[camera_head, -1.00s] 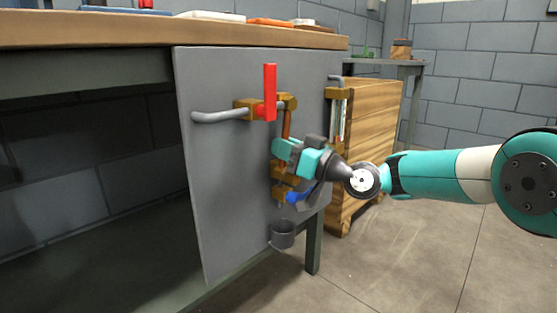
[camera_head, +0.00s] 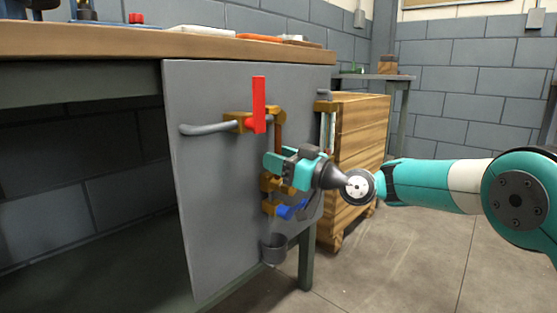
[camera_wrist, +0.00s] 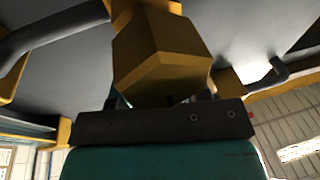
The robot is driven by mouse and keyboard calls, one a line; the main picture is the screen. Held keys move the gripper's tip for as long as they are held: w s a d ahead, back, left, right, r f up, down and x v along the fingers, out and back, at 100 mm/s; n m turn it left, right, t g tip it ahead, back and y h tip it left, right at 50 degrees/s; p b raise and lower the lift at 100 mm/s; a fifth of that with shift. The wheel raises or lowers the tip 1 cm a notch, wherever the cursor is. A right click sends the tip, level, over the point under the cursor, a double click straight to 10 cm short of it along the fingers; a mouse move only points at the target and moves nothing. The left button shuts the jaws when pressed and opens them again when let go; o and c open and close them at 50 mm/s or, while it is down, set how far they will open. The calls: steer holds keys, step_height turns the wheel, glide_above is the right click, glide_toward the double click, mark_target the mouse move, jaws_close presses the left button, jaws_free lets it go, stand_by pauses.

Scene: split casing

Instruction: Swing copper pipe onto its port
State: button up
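The copper pipe (camera_head: 280,134) hangs roughly vertical below a brass fitting (camera_head: 274,111) on the grey panel. My gripper (camera_head: 270,163) is at its lower end, in front of the panel, and hides that end. Two brass fittings, an upper one (camera_head: 266,184) and a lower one (camera_head: 269,208), sit just below my gripper; I cannot tell which bears the port or whether the pipe meets it. In the wrist view a large brass block (camera_wrist: 160,55) fills the middle, just beyond my gripper's body (camera_wrist: 160,162). The fingers and any grip on the pipe are hidden.
A red lever (camera_head: 258,103) stands upright on the grey pipe (camera_head: 204,129). A blue lever (camera_head: 291,210) is at the lower fitting, above a grey cup (camera_head: 273,250). A wooden crate (camera_head: 355,150) stands right of the panel (camera_head: 215,220). The floor at right is clear.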

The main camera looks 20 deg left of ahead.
steer(key=b+v, duration=0.1)
steer(key=v, duration=1.6)
steer(key=shift+d+b, duration=0.2)
steer(key=shift+b, duration=0.2)
steer(key=shift+s, duration=0.15)
